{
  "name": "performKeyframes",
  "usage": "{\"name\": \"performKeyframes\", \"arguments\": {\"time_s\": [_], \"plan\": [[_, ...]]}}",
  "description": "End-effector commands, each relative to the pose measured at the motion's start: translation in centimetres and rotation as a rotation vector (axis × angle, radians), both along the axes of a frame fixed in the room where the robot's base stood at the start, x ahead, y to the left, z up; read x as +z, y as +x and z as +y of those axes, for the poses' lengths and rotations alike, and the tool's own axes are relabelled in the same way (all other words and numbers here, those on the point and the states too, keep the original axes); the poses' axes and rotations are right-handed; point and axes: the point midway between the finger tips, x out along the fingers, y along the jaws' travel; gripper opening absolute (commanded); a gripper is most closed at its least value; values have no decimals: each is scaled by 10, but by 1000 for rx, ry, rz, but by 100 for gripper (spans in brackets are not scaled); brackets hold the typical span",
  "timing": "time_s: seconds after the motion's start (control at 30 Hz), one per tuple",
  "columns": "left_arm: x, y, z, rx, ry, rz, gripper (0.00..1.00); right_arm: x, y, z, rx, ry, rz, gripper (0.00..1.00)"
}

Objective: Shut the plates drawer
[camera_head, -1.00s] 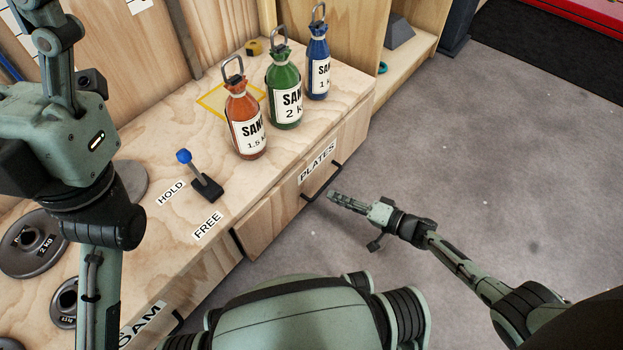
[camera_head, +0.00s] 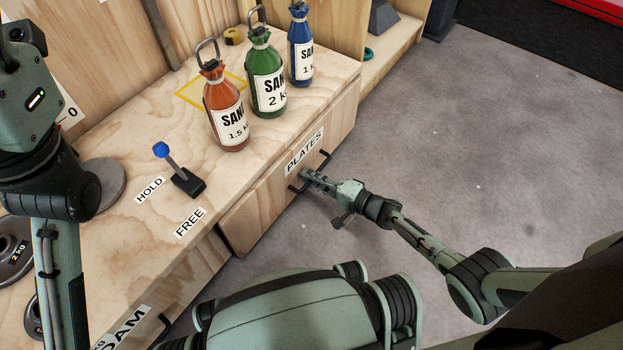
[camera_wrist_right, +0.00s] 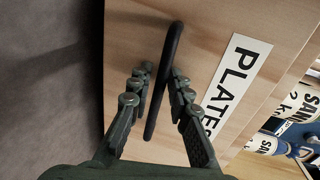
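The plates drawer (camera_head: 270,203) has a plain wooden front with a "PLATES" label (camera_head: 304,153) and a black bar handle (camera_head: 324,160). Its left end stands out a little from the workbench face. My right gripper (camera_head: 306,177) is at the handle, with its arm coming from the lower right. In the right wrist view, the black handle (camera_wrist_right: 165,75) lies between the two fingers of my right gripper (camera_wrist_right: 155,90). The fingers are apart, with gaps visible beside the bar. My left arm shows at the left edge, but its gripper is out of view.
On the workbench stand an orange sand bottle (camera_head: 226,115), a green one (camera_head: 266,85) and a blue one (camera_head: 301,50). A blue-knobbed lever (camera_head: 180,173) stands between the HOLD and FREE labels. Weight plates (camera_head: 12,250) lie at left. The grey floor (camera_head: 480,150) at right is clear.

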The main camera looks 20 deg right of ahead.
Motion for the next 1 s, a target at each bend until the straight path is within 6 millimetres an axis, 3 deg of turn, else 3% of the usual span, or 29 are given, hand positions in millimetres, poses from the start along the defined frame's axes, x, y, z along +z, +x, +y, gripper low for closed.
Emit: {"name": "performKeyframes", "arguments": {"time_s": [0.13, 0.3, 0.67, 1.0], "plan": [[0, 0, 0, 0, 0, 0, 65, 1, 0, 0, 0, 0, 0, 17], [0, 0, 0, 1, 0, 0, 65, 1, 0, 0, 0, 1, -1, 0], [0, 0, 0, 1, 0, 0, 65, 1, 0, 0, 1, 0, -1, 0], [0, 0, 0, 1, 0, 0, 65, 0, 28, 22, 0, 0, 0, 0]]}}
